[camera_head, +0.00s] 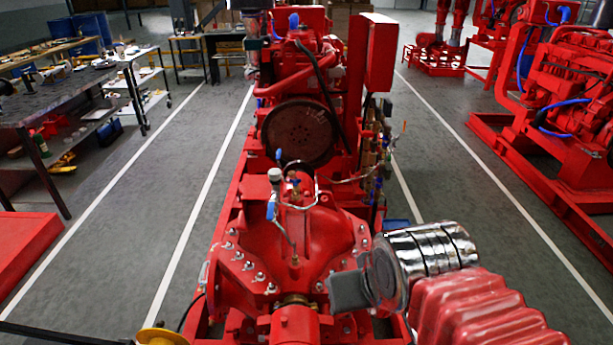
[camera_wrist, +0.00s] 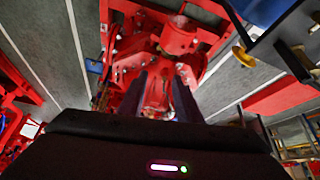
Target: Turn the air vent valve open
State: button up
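On top of the red pump casing (camera_head: 325,240) stands a small vent fitting with a pale cap (camera_head: 275,175). A blue valve handle (camera_head: 271,210) hangs roughly upright just below that cap. Another small blue handle (camera_head: 278,155) shows just above it. I cannot tell for sure which handle is the air vent valve's. My gripper (camera_head: 338,292) is over the right front of the casing, to the right of and nearer than the fitting, apart from it. In the wrist view my gripper (camera_wrist: 158,82) has two dark fingers apart with nothing between them. I cannot make out the valve there.
A thin pipe (camera_head: 285,235) runs from the fitting down to the casing. The red engine (camera_head: 300,60) and its round flywheel guard (camera_head: 299,133) stand behind. Studs and nuts line the casing flange. A yellow round part (camera_head: 162,337) is at the lower left. Grey floor lies either side.

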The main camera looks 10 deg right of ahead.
aim_at(295, 181)
jog(key=shift+o, duration=0.2)
jog(key=shift+w, duration=0.1)
jog(key=shift+o, duration=1)
jog(key=shift+w+a, duration=0.1)
jog(key=shift+w, duration=0.25)
jog(key=w+a+f+t, duration=0.1)
jog(key=w+a+t, duration=0.2)
jog(key=w, duration=1.3)
jog(key=w+a+f+t, duration=0.1)
jog(key=w+a+t, duration=0.2)
jog(key=w, duration=1.3)
jog(key=w+d+f+m+t+h, duration=0.1)
jog(key=w+d+f+m+h, duration=0.1)
jog(key=w+f, duration=0.4)
jog(key=shift+w+d+t+h, duration=0.3)
jog(key=shift+w+t, duration=0.1)
jog(key=shift+w, duration=0.65)
jog(key=shift+w, duration=0.15)
jog(key=shift+x, duration=6.8)
jog(key=shift+f, duration=0.1)
jog(key=shift+c, duration=0.6)
